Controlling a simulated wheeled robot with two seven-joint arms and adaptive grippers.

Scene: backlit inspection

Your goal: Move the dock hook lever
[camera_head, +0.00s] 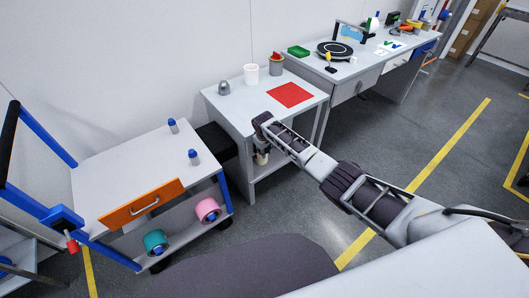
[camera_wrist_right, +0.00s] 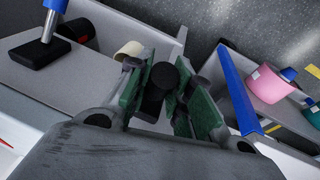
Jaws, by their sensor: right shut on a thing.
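My right gripper (camera_head: 261,127) reaches in to the front edge of the small grey table, on the side facing the cart. In the wrist view its green-padded fingers (camera_wrist_right: 161,90) close around a dark round knob (camera_wrist_right: 165,75), which looks like the end of the dock hook lever. The rest of the lever is hidden behind the fingers and the gripper body. The lever cannot be made out in the head view. My left gripper is out of view.
A red mat (camera_head: 290,95) lies on the table.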

